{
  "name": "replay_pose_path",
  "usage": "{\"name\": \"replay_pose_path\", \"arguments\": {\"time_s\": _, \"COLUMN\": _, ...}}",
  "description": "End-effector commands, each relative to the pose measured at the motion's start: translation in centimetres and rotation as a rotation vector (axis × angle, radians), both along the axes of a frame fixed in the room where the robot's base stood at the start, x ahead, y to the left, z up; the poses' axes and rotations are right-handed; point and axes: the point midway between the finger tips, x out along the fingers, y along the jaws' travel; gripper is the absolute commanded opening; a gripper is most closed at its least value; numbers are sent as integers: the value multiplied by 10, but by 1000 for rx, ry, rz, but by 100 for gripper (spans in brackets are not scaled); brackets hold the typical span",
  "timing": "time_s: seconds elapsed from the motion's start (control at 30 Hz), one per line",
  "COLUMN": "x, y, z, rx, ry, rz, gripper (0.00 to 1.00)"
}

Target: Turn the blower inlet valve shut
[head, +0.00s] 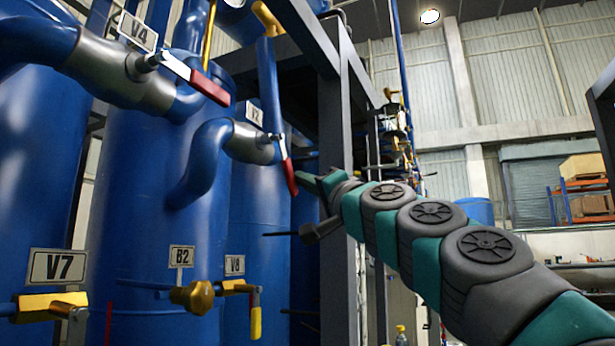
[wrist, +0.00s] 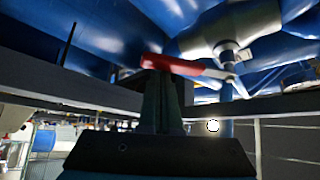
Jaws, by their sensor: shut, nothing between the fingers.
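A valve (head: 252,143) on a blue pipe, with a small tag above it that is hard to read, has a red-ended lever (head: 289,176) that hangs down and slightly right. No label in view names the blower inlet. My gripper (head: 304,180) is shut and empty, its tips right beside the red lever's lower end. In the wrist view the shut fingers (wrist: 160,85) reach up to the red handle (wrist: 178,65), with the grey valve body (wrist: 232,32) behind to the right. I cannot tell whether they touch.
Another red lever (head: 210,87) sits on the valve by the V4 tag (head: 134,30). Yellow-handled valves are low, near the V7 (head: 58,266) and B2 (head: 181,256) tags. A dark steel post (head: 333,130) stands close behind my gripper.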

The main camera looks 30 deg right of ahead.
Motion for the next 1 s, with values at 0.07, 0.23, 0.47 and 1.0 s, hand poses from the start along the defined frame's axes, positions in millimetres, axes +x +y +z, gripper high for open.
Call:
{"name": "replay_pose_path", "arguments": {"time_s": 0.07, "x": -2, "y": 6, "z": -6, "rx": -2, "ry": 3, "rz": 5, "gripper": 0}}
{"name": "replay_pose_path", "arguments": {"time_s": 0.23, "x": -11, "y": 15, "z": -13, "rx": -4, "ry": -1, "rz": 3, "gripper": 0}}
{"name": "replay_pose_path", "arguments": {"time_s": 0.47, "x": -20, "y": 27, "z": -18, "rx": -3, "ry": -1, "rz": 2, "gripper": 0}}
{"name": "replay_pose_path", "arguments": {"time_s": 1.0, "x": -30, "y": 41, "z": -21, "rx": -5, "ry": 3, "rz": 5, "gripper": 0}}
